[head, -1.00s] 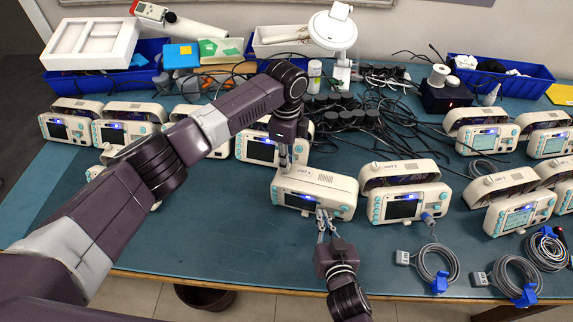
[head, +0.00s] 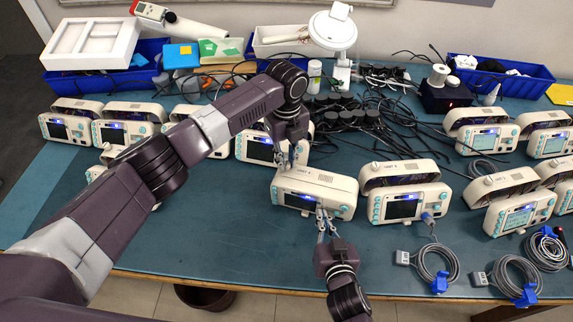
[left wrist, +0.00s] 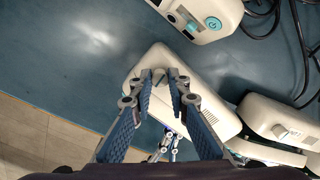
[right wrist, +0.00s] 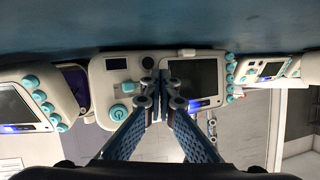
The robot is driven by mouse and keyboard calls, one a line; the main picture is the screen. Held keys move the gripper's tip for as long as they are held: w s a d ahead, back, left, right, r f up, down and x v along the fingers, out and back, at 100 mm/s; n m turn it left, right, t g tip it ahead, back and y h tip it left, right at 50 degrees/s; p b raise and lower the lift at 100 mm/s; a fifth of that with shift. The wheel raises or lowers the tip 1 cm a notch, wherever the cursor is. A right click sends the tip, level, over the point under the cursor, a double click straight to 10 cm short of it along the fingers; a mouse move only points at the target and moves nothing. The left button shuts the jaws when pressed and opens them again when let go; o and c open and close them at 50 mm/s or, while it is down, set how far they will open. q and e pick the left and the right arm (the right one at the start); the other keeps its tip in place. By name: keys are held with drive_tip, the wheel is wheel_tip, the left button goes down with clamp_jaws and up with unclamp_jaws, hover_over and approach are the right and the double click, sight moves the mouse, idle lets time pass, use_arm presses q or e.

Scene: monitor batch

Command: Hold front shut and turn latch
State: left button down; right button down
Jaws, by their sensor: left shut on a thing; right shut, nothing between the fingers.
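The middle monitor (head: 325,184), a cream case with a small screen and teal buttons, stands near the table's front. It also shows in the left wrist view (left wrist: 212,104). My left gripper (head: 287,167) reaches down from above to its top left end. In the left wrist view its fingers are shut on a small light latch (left wrist: 159,76) on the top, mostly hidden by the fingertips. My right gripper (head: 324,212) is shut and empty, its tips at the monitor's front panel. In the right wrist view the tips (right wrist: 164,68) overlap the panel beside the screen (right wrist: 194,80); contact is hard to judge.
A similar monitor (head: 404,191) stands close to the right, with a coiled grey cable (head: 437,264) before it. Several more monitors line both sides. Black cables (head: 375,125) lie behind. The blue table (head: 215,240) is clear at front left.

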sight(287, 164)
use_arm(q)
drive_tip(key=shift+m, duration=0.6)
drive_tip(key=c, duration=1.8)
unclamp_jaws()
drive_tip(key=shift+o, duration=0.2)
wheel_tip(287, 164, up, 12)
